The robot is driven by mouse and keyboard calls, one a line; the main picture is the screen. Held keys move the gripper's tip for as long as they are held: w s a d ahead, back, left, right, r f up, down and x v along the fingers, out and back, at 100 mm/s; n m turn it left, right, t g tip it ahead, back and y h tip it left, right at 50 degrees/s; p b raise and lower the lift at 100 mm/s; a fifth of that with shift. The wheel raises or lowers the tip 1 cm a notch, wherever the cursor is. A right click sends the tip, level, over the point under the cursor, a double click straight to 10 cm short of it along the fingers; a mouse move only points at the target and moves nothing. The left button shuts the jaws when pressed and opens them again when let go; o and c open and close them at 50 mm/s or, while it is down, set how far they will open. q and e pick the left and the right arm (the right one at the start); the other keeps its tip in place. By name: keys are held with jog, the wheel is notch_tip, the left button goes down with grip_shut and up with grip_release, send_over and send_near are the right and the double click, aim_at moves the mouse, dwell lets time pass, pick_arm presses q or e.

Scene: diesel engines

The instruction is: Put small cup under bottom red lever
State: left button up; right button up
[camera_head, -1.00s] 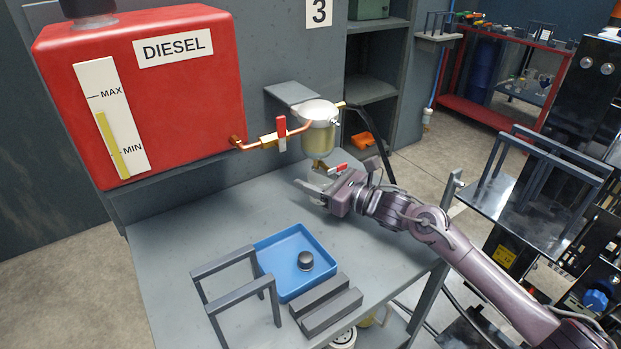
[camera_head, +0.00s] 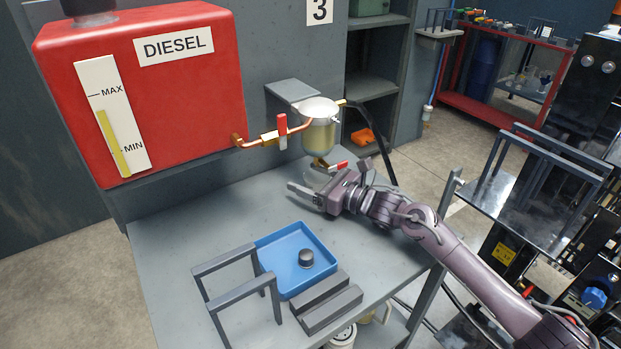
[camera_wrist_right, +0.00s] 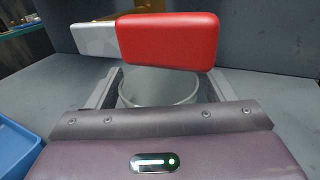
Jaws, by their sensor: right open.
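The small cup (camera_wrist_right: 158,88) is a grey, open-topped vessel in the right wrist view. It stands upright between the two fingers of my right gripper (camera_head: 305,184), with its lower part hidden by the gripper body. The fingers are open, one on each side of the cup. The bottom red lever (camera_head: 338,166) sits under the filter bowl in the head view. In the wrist view the lever (camera_wrist_right: 168,42) shows large, above and overlapping the cup's far rim. In the head view the cup is hard to make out beside the gripper. My left gripper is not in view.
A blue tray (camera_head: 269,268) holding a dark round cap (camera_head: 306,258) lies on the grey bench (camera_head: 190,240). Grey stands (camera_head: 240,288) and blocks (camera_head: 328,303) are beside it. The glass filter bowl (camera_head: 319,136) and upper red lever (camera_head: 282,131) are above the gripper.

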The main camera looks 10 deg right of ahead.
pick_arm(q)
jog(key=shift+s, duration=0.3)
pick_arm(e)
jog(key=shift+r, duration=0.2)
jog(key=v, duration=0.3)
jog(key=shift+f, duration=0.3)
jog(key=b+v, duration=0.1)
jog(key=v, duration=0.7)
jog(key=shift+r, duration=0.15)
jog(key=shift+s+d+r, duration=0.1)
jog(key=shift+s+d, duration=0.2)
jog(key=shift+s, duration=0.05)
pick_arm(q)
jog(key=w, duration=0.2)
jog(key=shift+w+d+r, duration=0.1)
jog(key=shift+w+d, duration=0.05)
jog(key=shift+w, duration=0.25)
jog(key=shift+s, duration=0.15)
